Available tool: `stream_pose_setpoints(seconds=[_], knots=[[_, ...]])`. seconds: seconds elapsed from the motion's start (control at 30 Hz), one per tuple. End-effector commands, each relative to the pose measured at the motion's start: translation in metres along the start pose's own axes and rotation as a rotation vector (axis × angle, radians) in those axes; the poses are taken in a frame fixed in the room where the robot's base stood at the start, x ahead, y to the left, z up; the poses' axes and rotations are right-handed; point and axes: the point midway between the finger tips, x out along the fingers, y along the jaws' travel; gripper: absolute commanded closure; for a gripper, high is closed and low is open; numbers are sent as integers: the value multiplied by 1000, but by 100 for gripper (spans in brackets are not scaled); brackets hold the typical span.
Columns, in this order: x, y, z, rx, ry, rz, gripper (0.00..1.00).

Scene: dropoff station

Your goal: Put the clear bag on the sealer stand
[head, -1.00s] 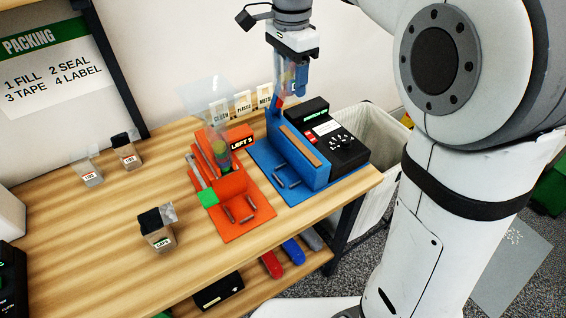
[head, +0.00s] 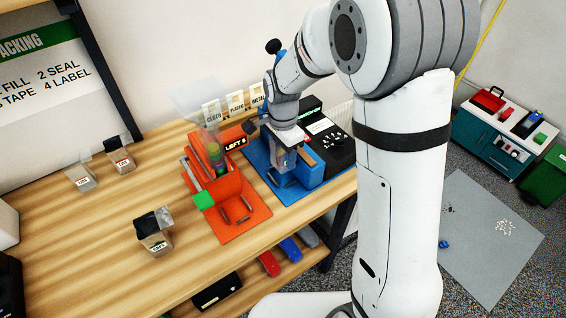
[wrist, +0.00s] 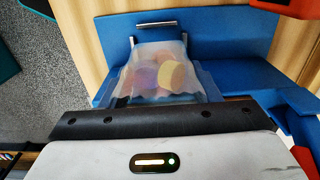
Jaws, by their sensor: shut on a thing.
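My gripper (head: 287,142) is low over the blue stand and shut on a clear bag (head: 283,160). In the wrist view the bag (wrist: 158,76) hangs beyond the dark jaw bar, with several pink, purple and yellow round pieces inside. Behind it lies the blue stand (wrist: 245,30), with a metal pin near its edge. In the head view the blue stand (head: 312,174) adjoins a black sealer unit (head: 335,145). The bag is at the stand's near-left side. I cannot tell whether its bottom touches the stand.
An orange stand (head: 232,222) just left of the blue one holds another filled bag (head: 212,148). Material signs (head: 235,102) stand behind. Small labelled containers (head: 153,240) sit on the wooden table (head: 90,235) at left, with bare wood between them.

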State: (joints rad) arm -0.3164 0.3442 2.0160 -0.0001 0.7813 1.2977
Motion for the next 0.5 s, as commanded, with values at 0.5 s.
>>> stream_pose_setpoints(seconds=[0.5], knots=[[50,0,1,-1,0,0,70]])
